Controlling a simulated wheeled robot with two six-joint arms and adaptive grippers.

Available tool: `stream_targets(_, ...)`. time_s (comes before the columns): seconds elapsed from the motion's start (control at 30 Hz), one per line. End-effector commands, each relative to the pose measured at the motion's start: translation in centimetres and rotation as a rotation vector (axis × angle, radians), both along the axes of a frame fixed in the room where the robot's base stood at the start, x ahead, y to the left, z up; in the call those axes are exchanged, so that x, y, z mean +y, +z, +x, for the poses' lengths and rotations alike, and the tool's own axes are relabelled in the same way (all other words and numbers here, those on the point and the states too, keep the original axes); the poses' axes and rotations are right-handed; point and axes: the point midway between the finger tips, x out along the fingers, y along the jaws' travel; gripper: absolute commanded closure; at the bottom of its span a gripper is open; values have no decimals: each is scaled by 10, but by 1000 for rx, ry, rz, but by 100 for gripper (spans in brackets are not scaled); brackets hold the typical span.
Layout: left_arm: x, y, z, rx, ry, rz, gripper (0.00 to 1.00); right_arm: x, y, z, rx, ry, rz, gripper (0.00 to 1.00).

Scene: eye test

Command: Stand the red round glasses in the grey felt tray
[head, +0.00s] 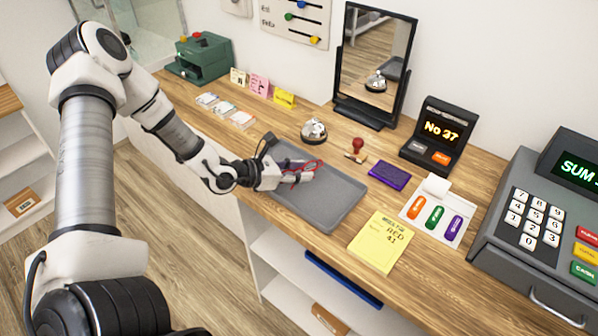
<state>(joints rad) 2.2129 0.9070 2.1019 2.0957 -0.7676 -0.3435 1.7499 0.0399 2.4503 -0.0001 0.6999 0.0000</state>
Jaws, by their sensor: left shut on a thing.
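The red round glasses (315,164) show as thin red rims at the fingers of my left gripper (301,174). The gripper is shut on them, over the back left part of the grey felt tray (335,206). The fingers hide part of the glasses. I cannot tell whether the glasses touch the tray floor. The tray lies on the wooden counter, and its front right part is empty. My right gripper is not in view.
Behind the tray are a bell (313,131), a red-handled stamp (357,148) and a mirror (374,65). To its right are a purple pad (389,175), a yellow notepad (381,243), a card with coloured capsules (437,212) and a cash register (535,220).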

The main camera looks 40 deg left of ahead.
Motion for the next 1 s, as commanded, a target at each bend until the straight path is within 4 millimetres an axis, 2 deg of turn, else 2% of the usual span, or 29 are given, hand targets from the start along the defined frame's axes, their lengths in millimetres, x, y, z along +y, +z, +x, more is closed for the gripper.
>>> stream_targets(0.37, 0, -7, 0, -2, 0, -1, 88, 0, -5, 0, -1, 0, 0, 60)
stream_targets(0.4, 0, -5, 0, -2, 0, -1, 52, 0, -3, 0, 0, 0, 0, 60)
stream_targets(0.43, 0, -5, 0, -2, 0, -1, 41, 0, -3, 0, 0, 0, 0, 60)
stream_targets(0.7, 0, -5, 0, -2, 0, 0, 41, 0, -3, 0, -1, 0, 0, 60)
stream_targets(0.8, 0, 1, 0, -2, 0, 0, 41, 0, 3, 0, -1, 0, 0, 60)
stream_targets(1.0, 10, 10, -19, -4, 6, -8, 41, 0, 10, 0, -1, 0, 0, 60)
